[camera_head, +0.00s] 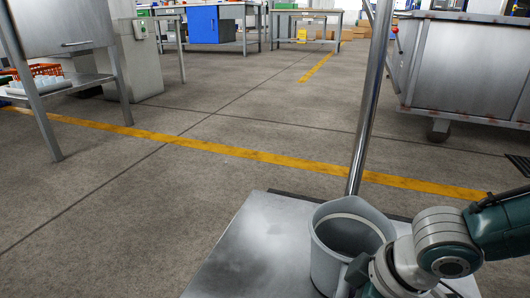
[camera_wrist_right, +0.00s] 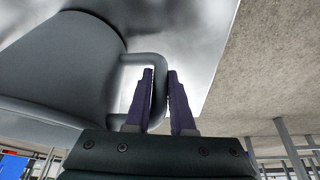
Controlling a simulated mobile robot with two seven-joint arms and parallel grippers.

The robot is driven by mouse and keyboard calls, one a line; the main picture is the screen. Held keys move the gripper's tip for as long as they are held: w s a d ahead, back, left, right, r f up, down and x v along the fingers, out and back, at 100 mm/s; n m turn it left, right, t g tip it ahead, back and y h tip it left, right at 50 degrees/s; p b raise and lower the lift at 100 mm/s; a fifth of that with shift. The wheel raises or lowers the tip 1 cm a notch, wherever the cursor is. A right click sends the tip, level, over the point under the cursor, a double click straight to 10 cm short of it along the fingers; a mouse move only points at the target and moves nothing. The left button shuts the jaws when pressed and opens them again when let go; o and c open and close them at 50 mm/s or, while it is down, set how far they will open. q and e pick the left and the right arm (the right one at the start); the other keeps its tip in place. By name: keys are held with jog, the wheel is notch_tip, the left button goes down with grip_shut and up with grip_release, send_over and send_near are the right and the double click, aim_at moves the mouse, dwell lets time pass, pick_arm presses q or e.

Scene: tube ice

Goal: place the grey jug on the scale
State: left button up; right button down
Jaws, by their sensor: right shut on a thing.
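The grey jug (camera_head: 325,252) is upright over a square metal plate with a pole (camera_head: 255,245), which looks like the scale, at the bottom of the head view. In the right wrist view the jug (camera_wrist_right: 60,65) fills the upper left, with the plate (camera_wrist_right: 195,30) behind its base. My right gripper (camera_wrist_right: 160,72) has its two purple fingers either side of the jug's handle and is shut on it. I cannot tell whether the jug's base touches the plate. My left gripper is in neither view.
The pole (camera_head: 368,110) rises at the plate's back edge, close behind the jug. A wheeled metal cabinet (camera_head: 465,70) stands at the back right. A metal table (camera_head: 62,35) stands at the left. The concrete floor between, with a yellow line (camera_head: 240,153), is clear.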

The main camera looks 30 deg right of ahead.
jog(key=shift+f, duration=0.2)
jog(key=c, duration=0.8)
grip_release()
jog(key=shift+r, duration=0.1)
jog(key=shift+o, duration=0.2)
